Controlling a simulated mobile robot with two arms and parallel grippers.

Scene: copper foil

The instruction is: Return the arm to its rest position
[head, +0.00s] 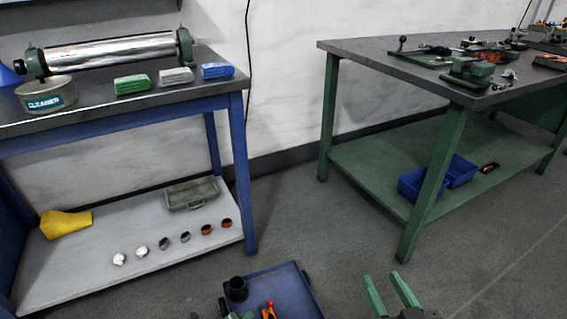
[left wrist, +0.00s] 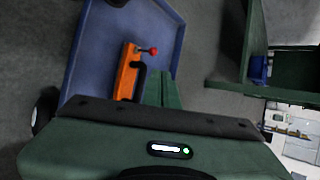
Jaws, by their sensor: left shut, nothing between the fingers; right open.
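My left gripper (left wrist: 160,78) shows in the left wrist view with its green fingers together and nothing between them. It is over or beside an orange tool with a red knob (left wrist: 129,72), which lies in a blue tray (left wrist: 92,50). In the head view only a little green of my left gripper (head: 240,316) shows at the bottom edge, by the blue tray (head: 285,285). My right gripper (head: 390,293) is at the bottom right of the head view, its two green fingers apart and empty, over the floor. Most of both arms is out of view.
A blue-framed bench (head: 120,101) stands at the left, with a roller, a cleaner tin and several blocks on top. A green bench (head: 370,55) with tools stands at the right. A dark cup (head: 237,289) is in the tray. Floor between the benches is clear.

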